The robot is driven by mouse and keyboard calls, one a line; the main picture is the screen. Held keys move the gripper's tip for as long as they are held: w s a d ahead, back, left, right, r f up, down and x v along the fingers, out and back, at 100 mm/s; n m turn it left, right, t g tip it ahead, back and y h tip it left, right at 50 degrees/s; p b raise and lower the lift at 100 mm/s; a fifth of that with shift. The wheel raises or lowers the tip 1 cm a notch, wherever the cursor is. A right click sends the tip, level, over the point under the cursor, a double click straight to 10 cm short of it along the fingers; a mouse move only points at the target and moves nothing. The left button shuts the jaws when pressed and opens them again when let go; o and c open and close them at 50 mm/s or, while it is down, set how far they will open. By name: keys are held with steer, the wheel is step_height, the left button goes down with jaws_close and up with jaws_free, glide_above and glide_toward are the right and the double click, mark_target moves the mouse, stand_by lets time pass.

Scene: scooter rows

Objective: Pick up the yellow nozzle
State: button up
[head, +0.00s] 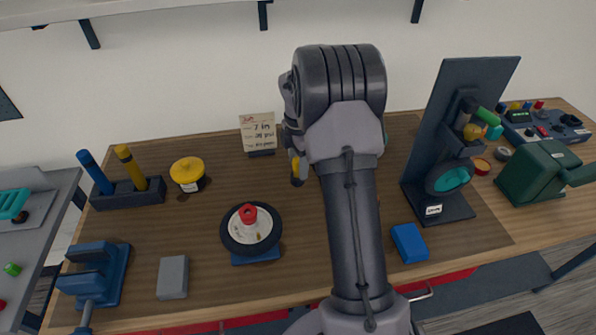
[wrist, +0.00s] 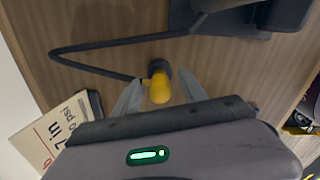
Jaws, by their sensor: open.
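The yellow nozzle (wrist: 160,90) shows in the wrist view, with a dark collar at its upper end and a thin dark hose beside it. My gripper (wrist: 159,93) is open, its two pale fingers on either side of the nozzle. A gap shows between the nozzle and each finger; I cannot tell how high the fingers are relative to it. In the head view my arm covers the gripper's fingers and most of that spot. A small yellow patch shows left of my arm there, but I cannot tell what it is.
A note card (head: 258,131) stands close by at the back. A dark upright stand (head: 447,130) is right of my arm. A wheel (head: 251,229), a yellow-capped pot (head: 188,173) and a blue block (head: 409,243) are on the wooden bench (head: 300,262).

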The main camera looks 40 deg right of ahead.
steer(key=shift+f, duration=0.7)
steer(key=shift+r, duration=0.2)
steer(key=shift+c, duration=0.2)
jaws_close()
